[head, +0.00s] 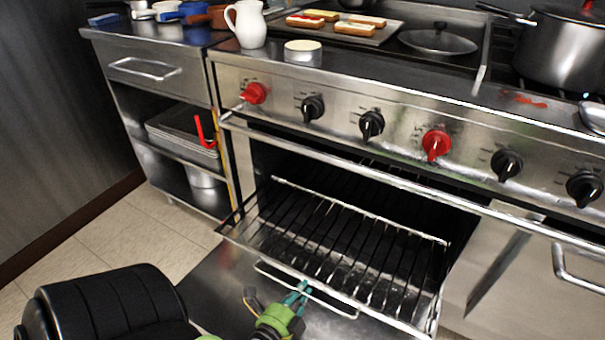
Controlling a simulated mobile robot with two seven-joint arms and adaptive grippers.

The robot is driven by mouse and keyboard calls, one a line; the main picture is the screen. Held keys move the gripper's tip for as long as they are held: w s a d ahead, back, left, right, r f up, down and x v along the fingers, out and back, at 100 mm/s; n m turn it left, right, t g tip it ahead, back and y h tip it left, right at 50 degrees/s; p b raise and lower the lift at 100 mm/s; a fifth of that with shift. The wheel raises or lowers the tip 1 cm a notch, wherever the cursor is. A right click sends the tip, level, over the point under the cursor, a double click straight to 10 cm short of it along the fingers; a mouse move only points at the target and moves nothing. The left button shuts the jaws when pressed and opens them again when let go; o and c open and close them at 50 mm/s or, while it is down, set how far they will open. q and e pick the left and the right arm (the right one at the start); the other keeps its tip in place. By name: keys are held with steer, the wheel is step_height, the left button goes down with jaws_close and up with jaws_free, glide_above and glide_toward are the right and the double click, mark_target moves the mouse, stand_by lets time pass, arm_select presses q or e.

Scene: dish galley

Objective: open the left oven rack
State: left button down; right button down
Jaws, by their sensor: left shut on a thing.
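The left oven rack (345,237) is a wire rack with a metal frame, sticking out of the open oven below the knobs. Its front handle (335,307) is a thin metal bar along the near edge. My left gripper (299,292), green with teal fingertips, comes from below and is shut on this handle left of its middle. The oven door (215,290) is folded down under the rack. The back of the rack lies in the dark of the oven. My right gripper is not in view.
Red and black knobs (371,125) line the stove front above the oven. A white jug (246,24), a tray of sandwiches (345,28) and a large pot (563,48) stand on top. A steel cabinet (165,75) is at left, with bare tiled floor (150,225) before it.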

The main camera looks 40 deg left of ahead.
arm_select(q)
steer(key=c, duration=1.2)
jaws_free()
steer(key=v, duration=0.7)
steer(key=shift+s+d+r, duration=0.1)
steer(key=shift+s, duration=0.1)
